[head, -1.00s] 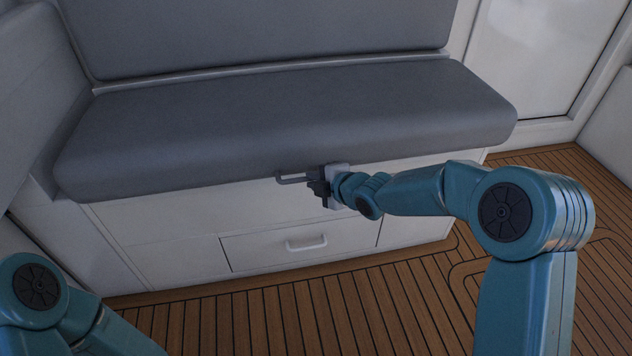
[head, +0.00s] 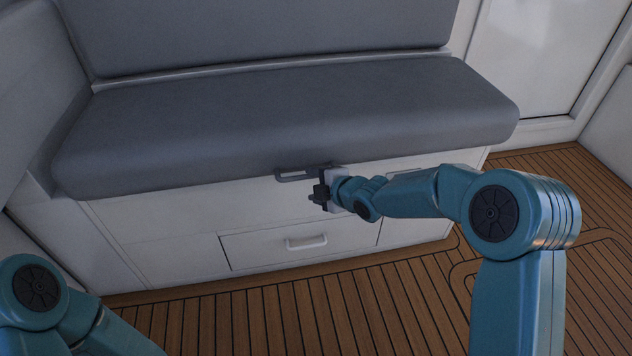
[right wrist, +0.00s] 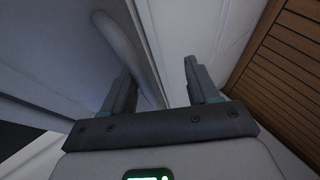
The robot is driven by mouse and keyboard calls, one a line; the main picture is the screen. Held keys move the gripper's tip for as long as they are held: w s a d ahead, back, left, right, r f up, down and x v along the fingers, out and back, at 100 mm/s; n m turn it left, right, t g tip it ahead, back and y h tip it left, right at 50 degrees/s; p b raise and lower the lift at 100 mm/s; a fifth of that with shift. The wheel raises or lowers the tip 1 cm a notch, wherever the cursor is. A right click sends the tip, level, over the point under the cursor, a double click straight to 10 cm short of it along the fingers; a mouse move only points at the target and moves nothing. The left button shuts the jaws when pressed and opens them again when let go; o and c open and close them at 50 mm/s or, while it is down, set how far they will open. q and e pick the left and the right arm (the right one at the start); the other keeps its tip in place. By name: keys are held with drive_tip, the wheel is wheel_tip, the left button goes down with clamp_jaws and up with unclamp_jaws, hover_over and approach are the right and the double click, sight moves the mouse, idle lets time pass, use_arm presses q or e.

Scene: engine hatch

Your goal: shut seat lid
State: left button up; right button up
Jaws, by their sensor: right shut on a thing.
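The seat lid (head: 270,118) is the long grey cushioned seat of the bench in the head view. It lies nearly flat, and I cannot tell whether it rests fully on the base. A small grey pull handle (head: 297,174) sticks out under its front edge. My right gripper (head: 318,194) is at the right end of this handle, just below the cushion edge. In the right wrist view the two fingers (right wrist: 160,90) stand apart, with the rounded handle bar (right wrist: 125,42) reaching down between them. My left gripper is out of view.
The white bench base (head: 170,215) has a drawer with a white handle (head: 307,242) below my right gripper. The grey backrest (head: 260,35) rises behind the seat. The wooden floor (head: 300,310) in front is clear. A white door panel (head: 540,50) stands at the right.

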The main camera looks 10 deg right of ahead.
drive_tip(key=shift+s+f, duration=0.35)
drive_tip(key=shift+f, duration=0.1)
drive_tip(key=p+v, duration=0.4)
drive_tip(key=v, duration=1.2)
drive_tip(key=shift+w+r, duration=0.2)
drive_tip(key=shift+r, duration=0.3)
drive_tip(key=shift+d, duration=0.15)
